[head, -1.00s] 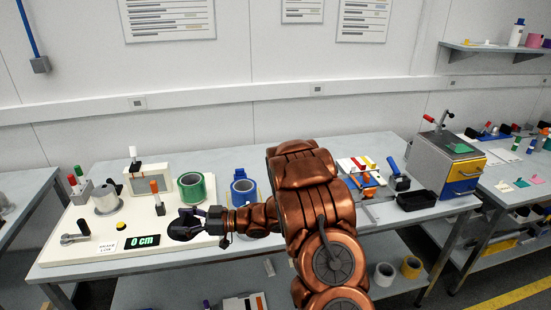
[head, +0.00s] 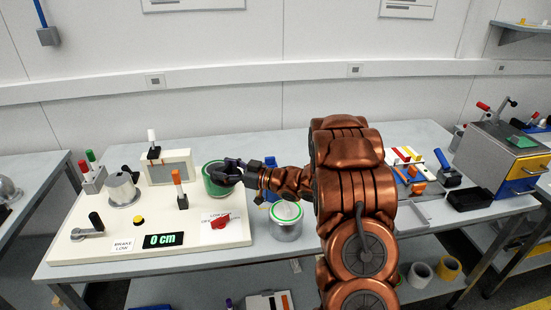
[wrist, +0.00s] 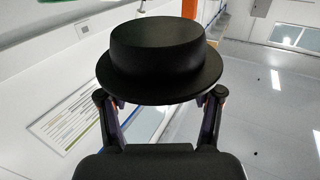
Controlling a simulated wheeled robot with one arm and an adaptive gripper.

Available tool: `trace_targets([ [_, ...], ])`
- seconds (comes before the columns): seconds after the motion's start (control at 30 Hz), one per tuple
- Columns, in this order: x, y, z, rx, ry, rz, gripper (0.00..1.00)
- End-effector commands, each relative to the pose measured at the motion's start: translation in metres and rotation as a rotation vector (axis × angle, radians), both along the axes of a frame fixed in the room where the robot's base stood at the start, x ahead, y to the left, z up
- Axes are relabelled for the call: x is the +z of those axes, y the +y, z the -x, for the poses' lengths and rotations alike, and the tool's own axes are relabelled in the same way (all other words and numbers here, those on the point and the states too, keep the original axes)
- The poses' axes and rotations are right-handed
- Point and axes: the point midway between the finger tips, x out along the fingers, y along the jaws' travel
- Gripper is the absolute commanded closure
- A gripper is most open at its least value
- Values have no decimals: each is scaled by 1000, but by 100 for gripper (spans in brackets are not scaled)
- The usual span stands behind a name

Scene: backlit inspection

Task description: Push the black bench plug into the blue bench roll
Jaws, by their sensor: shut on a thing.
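The black plug (wrist: 160,62) is a round cap with a wider brim. My gripper (wrist: 160,104) is shut on it, one finger at each side of the brim. In the head view my gripper (head: 228,172) is in front of the green roll (head: 209,186) and hides part of it; the dark plug is hard to tell from the fingers there. The blue roll (head: 270,161) is behind my arm, to the right of the green roll. Only small blue parts of it show, and its opening is hidden. The plug looks apart from the blue roll.
A silver can with a green rim (head: 287,226) stands near the table's front edge. A black tray (head: 470,199) is at right.

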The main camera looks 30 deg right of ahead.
Motion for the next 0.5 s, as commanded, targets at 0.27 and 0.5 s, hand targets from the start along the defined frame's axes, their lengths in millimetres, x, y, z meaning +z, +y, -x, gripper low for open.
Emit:
trace_targets([
  [0.27, -9, -98, -16, -280, -4, 3, 63],
  [0.5, -3, -163, -13, -461, -2, 0, 63],
])
